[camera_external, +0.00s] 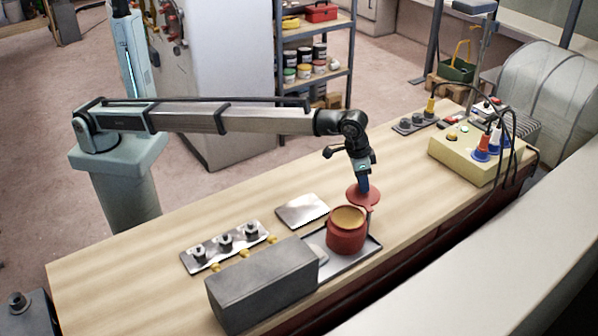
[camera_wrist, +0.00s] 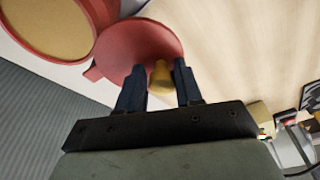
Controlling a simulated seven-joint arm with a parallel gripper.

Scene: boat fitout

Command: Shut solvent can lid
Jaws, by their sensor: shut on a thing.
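The red disc lid (camera_external: 363,195) stands open at the can's far right side. My gripper (camera_external: 365,186) is above the lid. In the wrist view my gripper (camera_wrist: 160,85) has its dark fingers on either side of the lid's yellow knob (camera_wrist: 161,74), with the red lid (camera_wrist: 135,48) behind it.
A grey box (camera_external: 262,283) stands left of the can. A flat metal plate (camera_external: 302,210) and a plate with three knobs (camera_external: 226,245) lie behind. A yellow box with blue and red plugs (camera_external: 470,150) and cables stands at the right. The bench between is clear.

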